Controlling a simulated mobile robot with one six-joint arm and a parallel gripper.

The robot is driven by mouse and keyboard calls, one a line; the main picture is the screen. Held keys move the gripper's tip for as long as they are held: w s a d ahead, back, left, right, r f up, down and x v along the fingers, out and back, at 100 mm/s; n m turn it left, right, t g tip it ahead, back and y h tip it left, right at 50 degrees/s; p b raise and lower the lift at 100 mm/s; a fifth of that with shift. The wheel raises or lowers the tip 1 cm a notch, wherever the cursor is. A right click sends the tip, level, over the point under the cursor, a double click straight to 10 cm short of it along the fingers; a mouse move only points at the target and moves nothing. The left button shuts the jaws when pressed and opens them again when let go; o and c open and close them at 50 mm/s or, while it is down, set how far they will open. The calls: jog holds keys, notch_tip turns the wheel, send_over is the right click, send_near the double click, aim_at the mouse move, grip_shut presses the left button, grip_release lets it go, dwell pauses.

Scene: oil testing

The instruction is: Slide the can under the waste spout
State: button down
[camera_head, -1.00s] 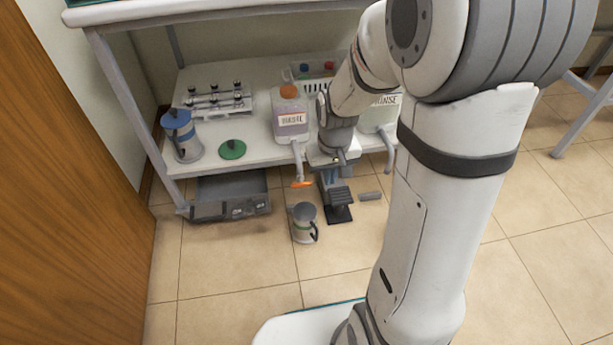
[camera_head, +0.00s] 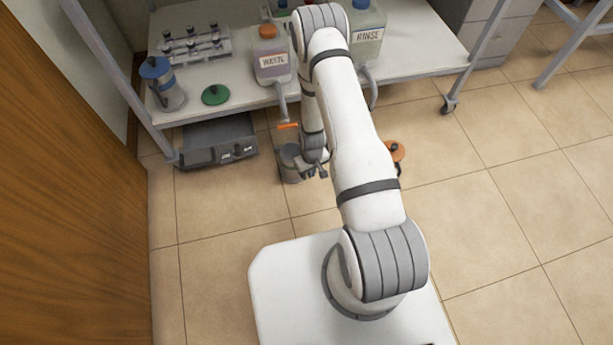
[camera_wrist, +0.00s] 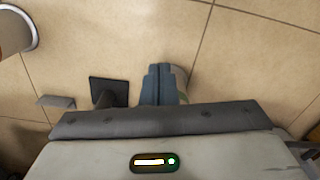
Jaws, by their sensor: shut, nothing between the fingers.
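The grey can (camera_head: 291,164) stands upright on the tiled floor in the head view, just below and in front of the waste spout in the picture. The waste spout (camera_head: 281,100) hangs from the WASTE jug (camera_head: 271,60) and has an orange lever near its end. I cannot tell whether the can is directly under it. My gripper (camera_head: 318,171) is low at the can's right side. In the wrist view its blue-grey fingers (camera_wrist: 160,86) are shut and empty. Part of the can (camera_wrist: 182,80) shows behind them at the right; whether they touch is unclear.
The RINSE jug (camera_head: 362,40) stands at the shelf's right. A dark pedal (camera_wrist: 107,90) and a grey block (camera_wrist: 57,102) are beside my fingers. An orange-topped object (camera_head: 396,152) stands right of my arm.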

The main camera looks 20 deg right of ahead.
jog(key=w+f+b, duration=0.1)
jog(key=f+b, duration=0.1)
jog(key=f, duration=0.3)
jog(key=w+a+f+b, duration=0.1)
jog(key=w+f+b, duration=0.1)
jog(key=f, duration=0.3)
jog(key=shift+w+f+b, duration=0.3)
jog(key=shift+b, duration=0.5)
